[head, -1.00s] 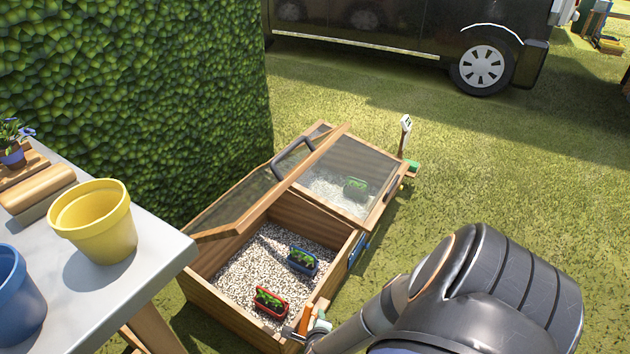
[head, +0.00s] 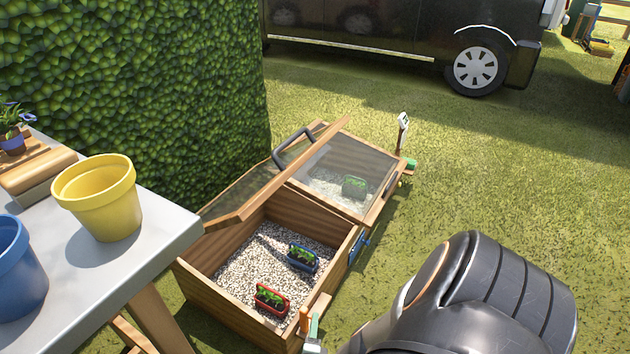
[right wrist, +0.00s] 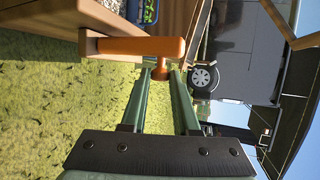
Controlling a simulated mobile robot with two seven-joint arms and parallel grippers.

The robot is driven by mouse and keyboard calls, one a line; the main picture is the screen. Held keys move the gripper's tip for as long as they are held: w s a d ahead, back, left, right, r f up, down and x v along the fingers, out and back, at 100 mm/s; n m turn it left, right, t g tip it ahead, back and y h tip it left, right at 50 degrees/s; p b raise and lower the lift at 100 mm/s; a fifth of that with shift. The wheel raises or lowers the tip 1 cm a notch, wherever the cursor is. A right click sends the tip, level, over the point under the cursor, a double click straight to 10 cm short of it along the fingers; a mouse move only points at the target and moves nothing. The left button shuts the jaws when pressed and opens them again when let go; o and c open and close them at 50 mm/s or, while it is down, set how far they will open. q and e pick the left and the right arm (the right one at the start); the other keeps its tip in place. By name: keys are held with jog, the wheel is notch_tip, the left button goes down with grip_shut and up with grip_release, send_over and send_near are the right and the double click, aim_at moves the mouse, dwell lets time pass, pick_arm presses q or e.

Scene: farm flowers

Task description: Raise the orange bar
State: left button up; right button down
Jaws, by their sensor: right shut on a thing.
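The orange bar (right wrist: 128,47) sticks out from a wooden piece at the front corner of the cold frame, with a crosspiece at its end in the right wrist view. A small part of the orange bar (head: 304,319) shows in the head view. My right gripper (right wrist: 163,68) has its green fingers around the crosspiece end and is shut on it. In the head view the right gripper (head: 313,330) is mostly hidden by my arm. The cold frame (head: 232,303) has its near lid (head: 285,180) propped open at a tilt. My left gripper is out of view.
Red (head: 271,300) and blue (head: 302,257) planters stand on the gravel in the near bay. The far bay's lid is shut over a green planter (head: 354,187). A table (head: 150,255) with yellow (head: 97,200) and blue pots stands left. Grass is open on the right.

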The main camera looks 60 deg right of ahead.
jog(key=shift+a, duration=0.1)
dwell(0.3)
jog(key=c, duration=0.7)
grip_release()
